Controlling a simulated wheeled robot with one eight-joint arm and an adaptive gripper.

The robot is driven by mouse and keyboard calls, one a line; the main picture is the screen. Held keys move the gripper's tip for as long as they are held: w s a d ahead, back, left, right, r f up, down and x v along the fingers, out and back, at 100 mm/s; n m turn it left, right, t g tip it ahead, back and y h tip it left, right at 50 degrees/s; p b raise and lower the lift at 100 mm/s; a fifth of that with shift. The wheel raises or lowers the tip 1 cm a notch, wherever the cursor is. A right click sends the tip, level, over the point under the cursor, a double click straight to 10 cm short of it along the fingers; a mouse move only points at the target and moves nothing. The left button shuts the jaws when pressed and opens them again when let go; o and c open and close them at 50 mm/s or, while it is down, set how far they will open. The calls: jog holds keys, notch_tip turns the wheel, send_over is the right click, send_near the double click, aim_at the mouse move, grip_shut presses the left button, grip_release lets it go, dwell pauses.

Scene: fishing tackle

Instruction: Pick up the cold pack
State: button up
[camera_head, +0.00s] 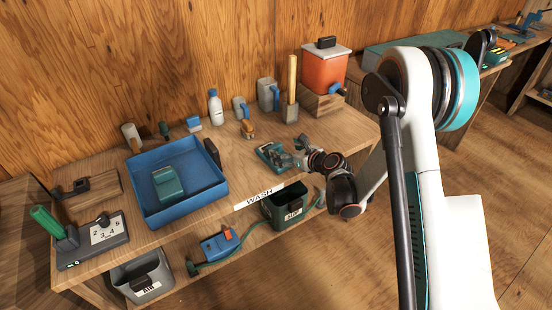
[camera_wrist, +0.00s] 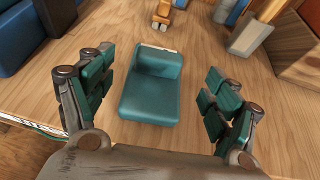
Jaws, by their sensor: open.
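A teal block-like pack (camera_wrist: 150,95), which looks like the cold pack, lies on the wooden table between the spread fingers of my gripper (camera_wrist: 160,78) in the wrist view. It has a raised far end with a pale edge strip. Gaps show on both sides, so the fingers appear not to touch it. In the head view, my gripper (camera_head: 287,158) is low over the table, and the pack (camera_head: 265,152) is partly hidden by it. A similar teal pack (camera_head: 168,184) lies inside the blue tray (camera_head: 150,212) at left.
Bottles and small tools stand along the back, with an upright wooden handle (camera_head: 292,76) and an orange container (camera_head: 322,72) at back right. The "WASH" label (camera_head: 259,196) marks the front edge, above a dark bin (camera_head: 287,212). Bare wood surrounds the pack.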

aim_at(276, 148)
jog(key=x, duration=0.2)
jog(key=shift+w+a+f, duration=0.15)
jog(key=shift+w+a, duration=0.05)
jog(key=shift+w, duration=0.1)
jog(key=shift+f+b+x, duration=0.15)
jog(key=shift+b+x, duration=0.6)
jog(key=shift+x, duration=0.6)
jog(key=shift+f+b+x, duration=0.15)
jog(key=shift+b+x, duration=0.6)
jog(key=shift+x, duration=0.6)
jog(key=shift+s+d, duration=0.1)
jog(key=shift+d, duration=0.05)
jog(key=shift+r, duration=0.1)
jog(key=shift+c, duration=0.6)
jog(key=c, duration=1.3)
